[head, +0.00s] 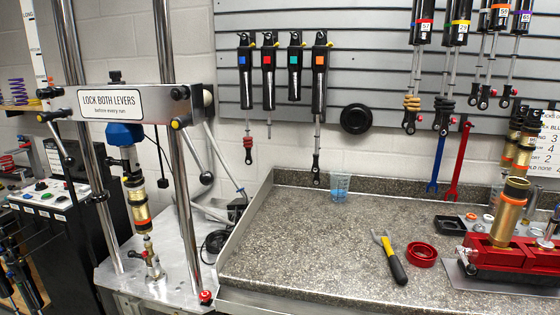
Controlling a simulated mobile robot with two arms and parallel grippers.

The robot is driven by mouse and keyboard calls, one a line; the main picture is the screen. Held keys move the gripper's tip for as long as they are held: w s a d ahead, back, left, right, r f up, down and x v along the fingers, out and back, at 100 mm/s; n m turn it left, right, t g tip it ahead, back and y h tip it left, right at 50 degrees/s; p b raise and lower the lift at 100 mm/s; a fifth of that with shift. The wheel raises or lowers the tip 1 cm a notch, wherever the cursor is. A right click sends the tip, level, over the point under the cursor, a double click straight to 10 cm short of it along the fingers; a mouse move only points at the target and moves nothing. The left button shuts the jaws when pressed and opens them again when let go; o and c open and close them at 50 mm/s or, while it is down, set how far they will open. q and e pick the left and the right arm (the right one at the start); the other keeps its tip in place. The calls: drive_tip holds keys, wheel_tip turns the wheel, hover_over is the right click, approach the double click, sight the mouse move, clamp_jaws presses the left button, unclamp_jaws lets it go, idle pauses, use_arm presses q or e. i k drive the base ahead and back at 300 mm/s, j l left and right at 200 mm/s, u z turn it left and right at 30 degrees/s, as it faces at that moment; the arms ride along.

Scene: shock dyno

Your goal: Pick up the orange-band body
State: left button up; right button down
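Several things carry orange bands, and I cannot tell for sure which is the orange-band body. A gold body with an orange band (508,212) stands upright in the red vise (495,254) on the bench at right. A gold shock with orange bands (136,195) is mounted upright in the test machine at left. Gold bodies with orange bands (522,150) stand behind the vise at the right edge. A black shock with an orange band (499,14) hangs at the upper right. Neither of my grippers is in view.
The speckled bench (310,240) is clear at its left and middle. A yellow-and-black-handled tool (391,258), a red ring (421,254) and a clear blue cup (340,186) lie or stand on it. Black units (319,80) hang on the slatted wall. Machine posts (183,170) stand at left.

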sight(513, 196)
drive_tip(key=z, duration=1.35)
